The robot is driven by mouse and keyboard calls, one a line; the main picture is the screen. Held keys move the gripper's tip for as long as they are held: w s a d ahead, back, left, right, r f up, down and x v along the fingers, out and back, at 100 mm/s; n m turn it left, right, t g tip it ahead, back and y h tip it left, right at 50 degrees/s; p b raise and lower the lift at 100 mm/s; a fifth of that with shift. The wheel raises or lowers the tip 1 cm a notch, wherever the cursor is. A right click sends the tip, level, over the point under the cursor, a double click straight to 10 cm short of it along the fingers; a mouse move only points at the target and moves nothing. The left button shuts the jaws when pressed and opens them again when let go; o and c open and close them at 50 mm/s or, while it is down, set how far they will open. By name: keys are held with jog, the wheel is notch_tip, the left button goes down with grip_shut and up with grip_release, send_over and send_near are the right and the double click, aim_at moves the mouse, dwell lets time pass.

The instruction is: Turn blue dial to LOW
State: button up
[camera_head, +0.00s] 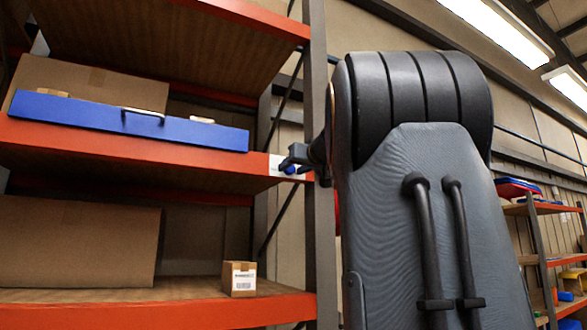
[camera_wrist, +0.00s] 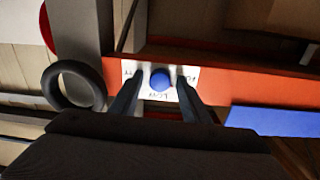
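The blue dial (camera_wrist: 160,78) sits on a white label plate (camera_wrist: 152,94) on the orange shelf edge. In the wrist view the lettering is upside down, with what looks like LOW below the dial and partly hidden words to each side. I cannot make out a pointer on the dial. My gripper (camera_wrist: 159,84) is open, with one dark finger on each side of the dial and small gaps showing between. In the head view the dial (camera_head: 290,170) is a small blue spot at my gripper (camera_head: 287,164), by the shelf's right end, mostly hidden.
A blue case (camera_head: 130,118) lies on the middle shelf (camera_head: 120,140) in front of a cardboard box (camera_head: 95,82). A small labelled carton (camera_head: 239,278) stands on the lower shelf. A grey upright post (camera_head: 317,90) is close beside my gripper. A dark ring (camera_wrist: 75,86) shows left of the dial.

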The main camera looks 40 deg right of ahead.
jog(key=c, duration=0.9)
jog(key=shift+m, duration=0.3)
jog(key=m+b, duration=0.1)
jog(key=m, duration=0.3)
jog(key=shift+m, duration=0.4)
jog(key=m+p, duration=0.1)
jog(key=m, duration=0.5)
jog(key=shift+r, duration=0.1)
jog(key=o, duration=1.1)
